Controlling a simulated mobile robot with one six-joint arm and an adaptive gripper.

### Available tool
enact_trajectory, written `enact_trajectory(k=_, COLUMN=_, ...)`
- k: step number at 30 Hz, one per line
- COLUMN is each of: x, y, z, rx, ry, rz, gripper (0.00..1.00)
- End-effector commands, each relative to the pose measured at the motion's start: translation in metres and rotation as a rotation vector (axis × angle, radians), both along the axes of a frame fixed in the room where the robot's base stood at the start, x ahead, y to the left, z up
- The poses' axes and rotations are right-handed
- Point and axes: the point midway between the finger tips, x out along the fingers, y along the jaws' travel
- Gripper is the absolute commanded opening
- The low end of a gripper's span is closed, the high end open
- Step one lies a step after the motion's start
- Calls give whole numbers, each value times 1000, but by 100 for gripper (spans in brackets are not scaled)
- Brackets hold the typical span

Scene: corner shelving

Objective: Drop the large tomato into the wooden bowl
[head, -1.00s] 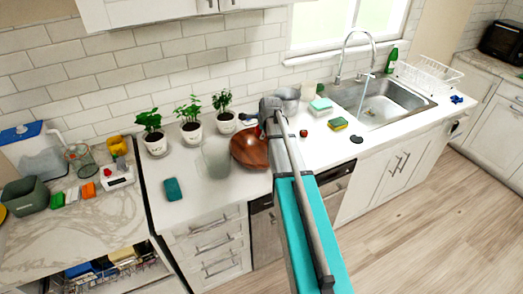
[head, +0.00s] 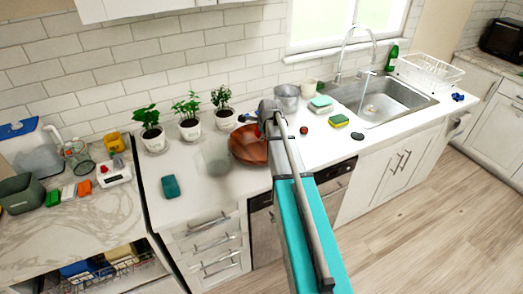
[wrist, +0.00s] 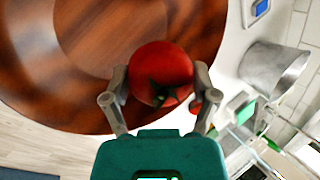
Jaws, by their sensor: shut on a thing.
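The large red tomato (wrist: 161,72) is between the two fingers of my gripper (wrist: 160,88) in the wrist view, its green stem end toward the palm. My gripper is shut on it. The wooden bowl (wrist: 35,88), brown and wide, is below and to the left in the wrist view, with the tomato overlapping its right part. In the head view the bowl (head: 247,150) sits on the white counter, and my gripper (head: 262,125) is over its right side. My arm hides part of the bowl there. The height above the bowl is hard to tell.
Potted plants (head: 188,128) stand behind the bowl. A clear glass (head: 216,160) is left of it, beside a teal sponge (head: 170,187).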

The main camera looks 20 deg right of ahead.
Motion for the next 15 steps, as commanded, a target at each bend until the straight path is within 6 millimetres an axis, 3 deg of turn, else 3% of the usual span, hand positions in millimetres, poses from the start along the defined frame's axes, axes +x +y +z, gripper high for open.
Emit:
enact_trajectory(k=6, x=0, y=0, z=-21, rx=0, ry=0, rz=0, gripper=28)
enact_trajectory(k=15, x=0, y=1, z=-30, rx=0, ry=0, rz=1, gripper=28)
